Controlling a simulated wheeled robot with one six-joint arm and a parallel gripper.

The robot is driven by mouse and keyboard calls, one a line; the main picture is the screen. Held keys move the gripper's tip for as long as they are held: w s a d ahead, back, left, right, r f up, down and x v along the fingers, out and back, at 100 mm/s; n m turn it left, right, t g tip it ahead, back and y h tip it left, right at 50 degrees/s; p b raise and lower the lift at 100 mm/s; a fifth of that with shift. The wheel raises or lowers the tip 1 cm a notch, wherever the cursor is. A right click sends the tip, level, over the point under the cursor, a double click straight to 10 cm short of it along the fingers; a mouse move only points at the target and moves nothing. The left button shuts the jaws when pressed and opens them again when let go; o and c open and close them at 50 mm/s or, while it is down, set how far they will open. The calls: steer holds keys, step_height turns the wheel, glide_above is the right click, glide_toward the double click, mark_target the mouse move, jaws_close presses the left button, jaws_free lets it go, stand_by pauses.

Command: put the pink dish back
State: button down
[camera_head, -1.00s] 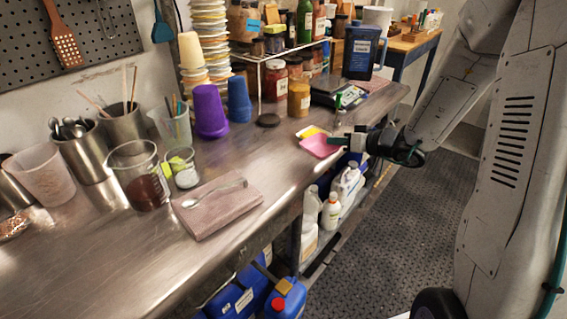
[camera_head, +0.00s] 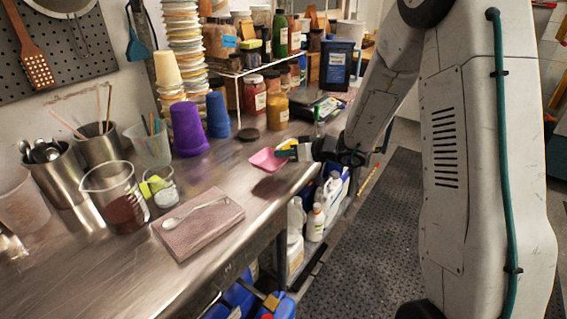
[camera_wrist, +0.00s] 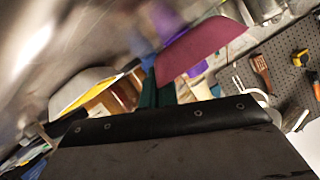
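The pink dish (camera_head: 268,160) is a small, shallow dish. It is held tilted above the steel bench, with a dark shadow on the bench below it. In the wrist view the pink dish (camera_wrist: 203,47) appears at the dark green fingertips, beyond the black gripper body. My gripper (camera_head: 287,151) is shut on its edge from the right, near the bench's front edge. The fingers' exact contact is partly hidden. A pale dish with yellow inside (camera_wrist: 88,90) shows at left in the wrist view.

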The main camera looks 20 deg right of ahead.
mark_target(283, 170)
steer(key=shift+w+a, duration=0.15)
steer(key=shift+w, duration=0.1)
steer(key=shift+f, duration=1.75)
steer(key=shift+f, duration=0.2)
steer(key=c, duration=1.7)
jaws_free()
